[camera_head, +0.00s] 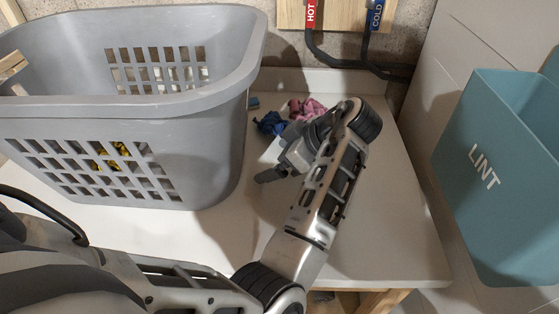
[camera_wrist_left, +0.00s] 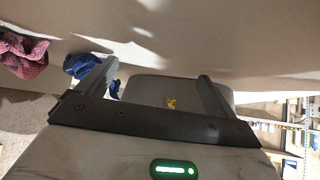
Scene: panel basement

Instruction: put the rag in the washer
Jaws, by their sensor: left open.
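Two crumpled cloths lie on the white tabletop (camera_head: 370,220) behind my left gripper: a dark blue one (camera_head: 268,123) and a pink-red one (camera_head: 312,107). I cannot tell which is the rag. My left gripper (camera_head: 264,152) is open and empty, just right of the grey basket. In the left wrist view, its jaws (camera_wrist_left: 158,70) are spread, with the blue cloth (camera_wrist_left: 84,66) by the left finger, partly hidden; I cannot tell whether they touch. The pink-red cloth (camera_wrist_left: 24,58) lies farther left there. No washer is recognisable. My right gripper is not in view.
A grey laundry basket (camera_head: 215,150) with slotted sides fills the table's left; something yellow (camera_head: 118,149) shows through its slots. A teal bin (camera_head: 505,190) marked LINT stands right. Hot and cold hoses (camera_head: 345,62) hang at the back wall. The table's right part is clear.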

